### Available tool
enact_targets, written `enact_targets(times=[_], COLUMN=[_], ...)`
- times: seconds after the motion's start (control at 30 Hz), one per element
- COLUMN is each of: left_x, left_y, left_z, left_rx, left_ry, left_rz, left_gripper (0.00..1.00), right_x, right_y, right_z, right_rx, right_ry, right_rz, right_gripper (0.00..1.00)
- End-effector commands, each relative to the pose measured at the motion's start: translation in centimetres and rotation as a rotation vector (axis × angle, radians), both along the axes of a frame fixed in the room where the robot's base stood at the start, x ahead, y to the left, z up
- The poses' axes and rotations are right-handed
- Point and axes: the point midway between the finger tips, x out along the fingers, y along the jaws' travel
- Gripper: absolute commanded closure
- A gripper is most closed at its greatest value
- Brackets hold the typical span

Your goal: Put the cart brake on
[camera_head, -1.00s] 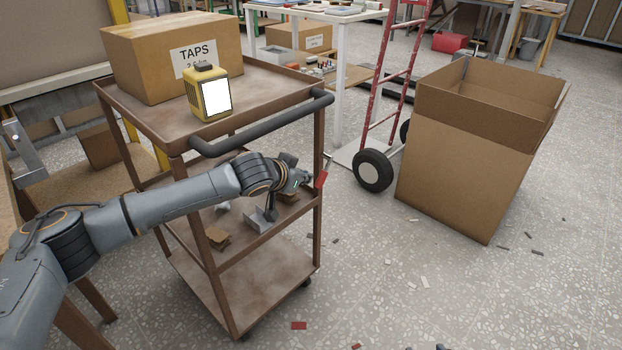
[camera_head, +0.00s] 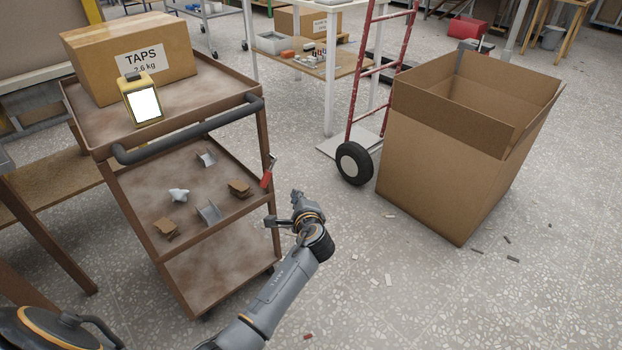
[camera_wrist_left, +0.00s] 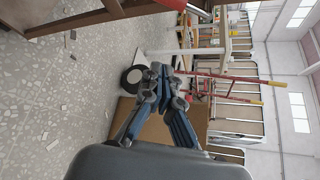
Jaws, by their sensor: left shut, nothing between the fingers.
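The cart (camera_head: 190,135) is a brown three-level trolley with a dark push handle (camera_head: 190,130). A small lever with a red grip (camera_head: 267,178) sits on its near right corner post, below the handle; it slants, with its red end down. I take it to be the brake. Its red and metal parts also show at the top of the left wrist view (camera_wrist_left: 180,6). My left gripper (camera_head: 297,200) is shut and empty, to the right of the post and below the lever, apart from it. Its closed fingers (camera_wrist_left: 158,74) show in the left wrist view. My right gripper is out of view.
A TAPS box (camera_head: 135,60) and a yellow device (camera_head: 143,100) stand on the cart's top; small parts lie on its middle shelf. A red hand truck (camera_head: 354,160) and a large open carton (camera_head: 440,160) stand to the right. The floor between is mostly clear.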

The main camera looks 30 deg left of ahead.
Motion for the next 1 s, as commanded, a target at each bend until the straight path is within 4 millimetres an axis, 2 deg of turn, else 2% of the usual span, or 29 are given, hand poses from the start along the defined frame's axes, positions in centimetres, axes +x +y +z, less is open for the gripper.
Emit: enact_targets(times=[0.07, 0.17, 0.37, 0.73, 0.9, 1.0], left_x=[-1.2, -1.4, 0.4, 4.0, 5.8, 4.6], left_y=[1.1, 1.8, 3.3, 6.4, 8.2, 8.6], left_z=[-0.8, -1.2, -1.9, -3.4, -4.1, -2.8], left_rx=[0.045, 0.068, 0.068, 0.065, 0.066, 0.064], left_ry=[0.041, 0.058, 0.056, 0.054, 0.054, 0.053], left_rz=[0.023, 0.031, 0.032, 0.030, 0.032, 0.030], left_gripper=[1.00, 1.00, 1.00, 1.00, 1.00, 1.00], right_x=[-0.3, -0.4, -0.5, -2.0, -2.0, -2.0], right_y=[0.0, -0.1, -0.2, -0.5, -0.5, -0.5], right_z=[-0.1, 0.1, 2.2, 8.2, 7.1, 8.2], right_rx=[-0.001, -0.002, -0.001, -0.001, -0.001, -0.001], right_ry=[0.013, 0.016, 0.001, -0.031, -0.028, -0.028], right_rz=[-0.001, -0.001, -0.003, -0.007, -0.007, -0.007], right_gripper=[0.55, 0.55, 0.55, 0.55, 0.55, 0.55])
